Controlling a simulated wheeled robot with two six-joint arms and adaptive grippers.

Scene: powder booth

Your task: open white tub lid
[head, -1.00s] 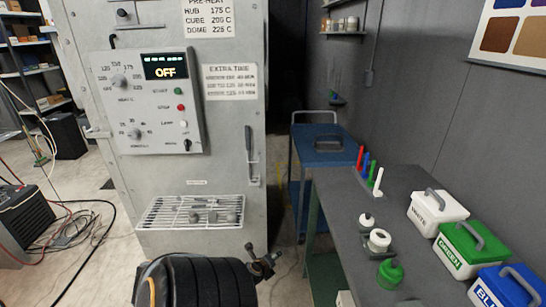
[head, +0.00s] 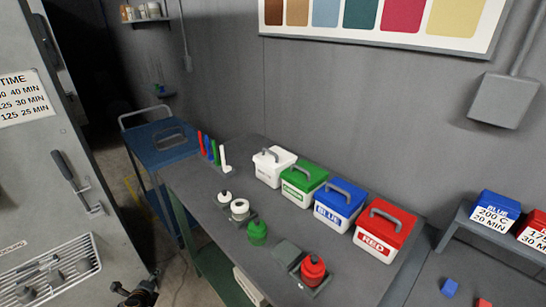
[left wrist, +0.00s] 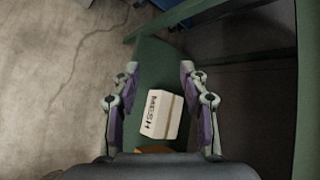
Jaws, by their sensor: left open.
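The white tub (head: 270,172) stands at the left end of a row of tubs along the wall side of the grey bench. Its white lid (head: 273,157) with a grey handle sits on top. My left gripper (head: 135,297) is at the bottom edge of the head view, left of the bench and well away from the tub. In the left wrist view my left gripper (left wrist: 158,100) is open, its fingers apart above a green shelf (left wrist: 165,60) with a white box marked MESH (left wrist: 158,114). I cannot tell that it touches the box. My right gripper is not in view.
Green (head: 303,183), blue (head: 340,206) and red (head: 383,232) tubs continue the row. A red container (head: 313,270), a green container (head: 257,232) and white items (head: 239,208) stand on the front side of the bench (head: 200,185). A blue cart (head: 160,147) stands beyond its left end.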

